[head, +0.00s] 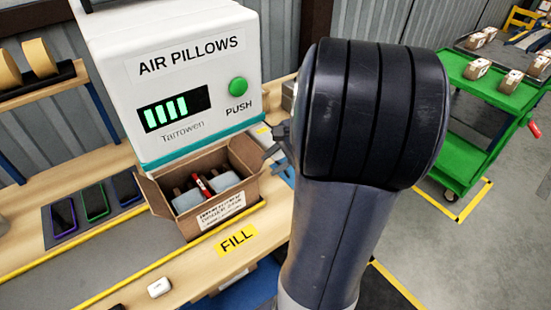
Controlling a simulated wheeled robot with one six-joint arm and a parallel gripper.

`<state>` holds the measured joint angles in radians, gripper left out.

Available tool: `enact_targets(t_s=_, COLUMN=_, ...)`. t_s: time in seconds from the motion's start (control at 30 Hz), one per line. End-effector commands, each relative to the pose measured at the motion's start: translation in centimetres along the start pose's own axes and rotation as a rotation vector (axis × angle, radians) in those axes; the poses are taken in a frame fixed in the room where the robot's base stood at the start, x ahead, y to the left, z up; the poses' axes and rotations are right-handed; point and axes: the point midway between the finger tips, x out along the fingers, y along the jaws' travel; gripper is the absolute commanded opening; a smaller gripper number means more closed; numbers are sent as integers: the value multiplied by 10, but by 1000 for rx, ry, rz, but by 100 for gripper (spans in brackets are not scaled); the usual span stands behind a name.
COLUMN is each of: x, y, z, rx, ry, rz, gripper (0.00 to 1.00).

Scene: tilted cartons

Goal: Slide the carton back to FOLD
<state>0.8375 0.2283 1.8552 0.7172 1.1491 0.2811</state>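The open brown carton (192,230) stands on the bench in front of the air pillow machine, beside the yellow FILL label (237,239). Its flaps are spread, and a white printed label shows on its front wall. Inside lie grey-blue pieces, brown pieces and a red item. My gripper (273,150) shows only in part, as dark finger parts by the carton's right rear side. My arm hides the rest of it. I cannot tell whether it touches the carton or how far its fingers are apart. No FOLD label is in view.
The white AIR PILLOWS machine (185,75) stands right behind the carton. Several phones (96,203) lie on a grey mat to the left. A small white case (159,287) lies near the front edge. A green cart (470,120) stands at the far right.

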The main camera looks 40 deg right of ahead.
Motion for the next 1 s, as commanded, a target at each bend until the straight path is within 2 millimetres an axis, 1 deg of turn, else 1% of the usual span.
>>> enact_targets(t_s=0.17, x=23, y=1, z=1, rx=1, ry=-5, rz=4, gripper=29)
enact_targets(t_s=0.4, x=68, y=1, z=1, rx=2, ry=-5, rz=4, gripper=29)
enact_targets(t_s=0.6, x=94, y=0, z=1, rx=1, ry=-4, rz=2, gripper=29)
enact_targets(t_s=0.8, x=104, y=0, z=0, rx=0, ry=-1, rz=1, gripper=29)
enact_targets(t_s=1.0, x=105, y=0, z=0, rx=1, ry=0, rz=0, gripper=29)
